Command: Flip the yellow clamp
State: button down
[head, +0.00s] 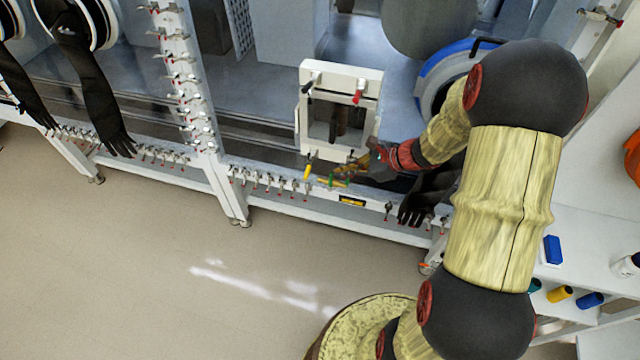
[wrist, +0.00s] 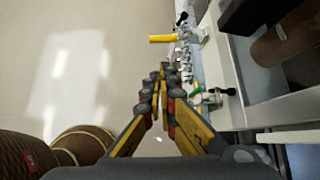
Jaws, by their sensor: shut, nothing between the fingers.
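The yellow clamp (head: 307,171) is at the lower left corner of a white square door frame (head: 341,71) on the glovebox front. Its yellow handle points down in the head view. In the wrist view the handle (wrist: 161,39) sticks out to the left from its metal base, beyond my fingertips. My gripper (head: 322,182) is just right of and below the clamp in the head view. In the wrist view my gripper (wrist: 163,70) has its yellow-and-black fingers closed together and empty, with a visible gap to the yellow handle.
A green-handled clamp (wrist: 196,90) is close to the right of my fingers in the wrist view. Red-handled (head: 358,97) and black-handled (head: 308,86) clamps sit on the door frame's top. Small toggle clamps (head: 268,180) line the lower rail. Black gloves (head: 105,110) hang at left. The floor (head: 130,250) is clear.

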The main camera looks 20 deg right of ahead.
aim_at(308, 170)
jog(key=b+x, duration=0.1)
jog(key=x, duration=0.9)
jog(key=shift+b, duration=0.4)
jog(key=shift+r, duration=0.1)
jog(key=shift+w+a+r, duration=0.2)
jog(key=shift+r, duration=0.35)
